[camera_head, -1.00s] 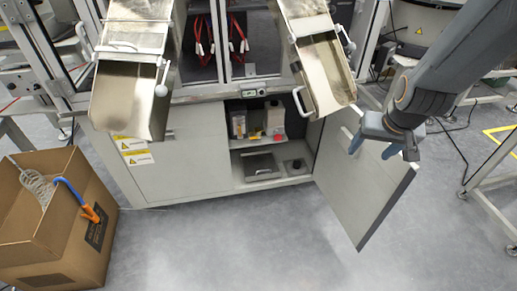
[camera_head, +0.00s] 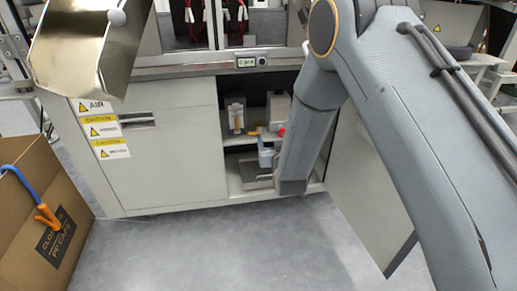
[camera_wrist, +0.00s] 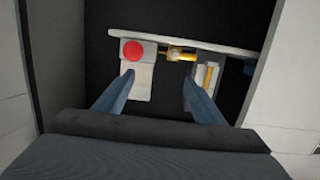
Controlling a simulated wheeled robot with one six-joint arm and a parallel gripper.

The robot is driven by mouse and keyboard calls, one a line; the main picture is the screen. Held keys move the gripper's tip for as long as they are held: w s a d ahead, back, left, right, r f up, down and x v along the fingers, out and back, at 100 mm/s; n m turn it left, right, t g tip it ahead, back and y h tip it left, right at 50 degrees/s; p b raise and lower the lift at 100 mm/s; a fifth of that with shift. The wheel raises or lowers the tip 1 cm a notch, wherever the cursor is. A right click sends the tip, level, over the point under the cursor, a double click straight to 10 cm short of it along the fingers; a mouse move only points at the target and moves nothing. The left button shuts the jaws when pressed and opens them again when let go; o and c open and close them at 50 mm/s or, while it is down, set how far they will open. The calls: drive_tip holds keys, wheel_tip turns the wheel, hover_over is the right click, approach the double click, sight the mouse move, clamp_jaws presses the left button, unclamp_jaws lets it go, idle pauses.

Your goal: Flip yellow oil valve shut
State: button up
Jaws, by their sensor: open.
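The yellow valve (camera_wrist: 181,53) shows in the wrist view, at the shelf edge between two pale units. It lies beyond my fingertips and apart from them. My gripper (camera_wrist: 158,79) is open, with nothing between its two blue fingers. In the head view my gripper (camera_head: 265,150) is inside the open cabinet, in front of the shelf and partly hidden by my arm. The valve is too small in the wrist view to tell its lever position surely.
A pale unit with a red button (camera_wrist: 133,50) stands left of the valve in the wrist view. Another pale unit (camera_wrist: 208,76) with a yellow strip is right. The open cabinet door (camera_head: 365,190) is right in the head view. A cardboard box (camera_head: 30,225) stands left.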

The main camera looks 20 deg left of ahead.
drive_tip(key=t+y+b, duration=0.1)
drive_tip(key=b, duration=0.2)
approach(256, 132)
drive_tip(key=f, duration=0.1)
drive_tip(key=b+x, duration=0.2)
drive_tip(key=x, duration=0.5)
drive_tip(key=shift+w+a+n+y+b, duration=0.2)
drive_tip(key=shift+w+n+y+b, duration=0.1)
drive_tip(key=shift+y, duration=0.1)
drive_tip(key=shift+r, duration=0.15)
drive_tip(key=c, duration=0.7)
drive_tip(key=shift+r+m+p, duration=0.3)
drive_tip(key=shift+m+p, duration=0.55)
drive_tip(key=shift+m, duration=0.25)
drive_tip(key=shift+c, duration=0.2)
drive_tip(key=shift+d+m, duration=0.1)
drive_tip(key=shift+m, duration=0.4)
drive_tip(key=shift+f, duration=0.1)
drive_tip(key=o, duration=0.7)
